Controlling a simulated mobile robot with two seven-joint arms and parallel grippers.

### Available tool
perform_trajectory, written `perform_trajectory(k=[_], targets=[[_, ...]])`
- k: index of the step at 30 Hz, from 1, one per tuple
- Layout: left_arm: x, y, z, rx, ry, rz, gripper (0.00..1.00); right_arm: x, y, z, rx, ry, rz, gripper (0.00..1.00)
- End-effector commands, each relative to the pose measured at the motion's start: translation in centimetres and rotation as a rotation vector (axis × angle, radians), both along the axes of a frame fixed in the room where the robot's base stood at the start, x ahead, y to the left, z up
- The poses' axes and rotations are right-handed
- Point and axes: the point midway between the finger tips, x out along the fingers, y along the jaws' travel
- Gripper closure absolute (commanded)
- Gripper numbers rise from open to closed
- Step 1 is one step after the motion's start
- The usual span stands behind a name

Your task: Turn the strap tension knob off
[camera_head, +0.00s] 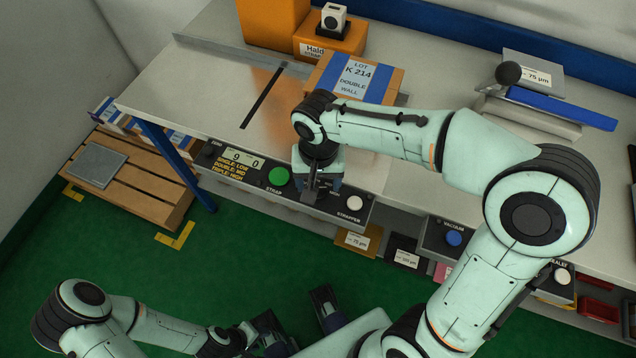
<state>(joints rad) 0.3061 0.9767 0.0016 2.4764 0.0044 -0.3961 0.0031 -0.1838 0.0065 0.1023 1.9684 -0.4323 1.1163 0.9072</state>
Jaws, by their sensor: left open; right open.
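The strapper control panel (232,184) runs along the front edge of the bench. It carries a small display (240,158), yellow text reading single low, double mid, triple high, a green button (278,176) and a white button (354,203). My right gripper (317,192) points down at the panel between the two buttons, open. It covers that stretch of the panel, and I cannot make out the tension knob or whether the fingers touch it. My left gripper (297,320) is open and empty over the green floor at the bottom.
A carton (352,78) labelled Lot K 214, double wall, lies on the bench behind my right gripper. A vacuum control with a blue button (453,238) and a sealer with a white button (562,276) are to the right. A wooden pallet (135,185) stands at left.

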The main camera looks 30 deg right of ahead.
Motion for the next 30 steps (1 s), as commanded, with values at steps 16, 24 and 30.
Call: perform_trajectory(k=[16, 24, 30], targets=[[0.14, 0.00, -0.19, 0.001, -0.005, 0.001, 0.57, 0.00, 0.01, -1.58, 0.000, 0.000, 0.000, 0.51], [0.14, 0.00, -0.19, 0.001, -0.005, 0.001, 0.57, 0.00, 0.01, -1.55, 0.000, 0.000, 0.002, 0.88], [0.10, -0.01, -0.05, 0.000, -0.003, 0.000, 0.57, 0.00, 0.02, -1.51, 0.001, 0.000, 0.039, 0.88]])
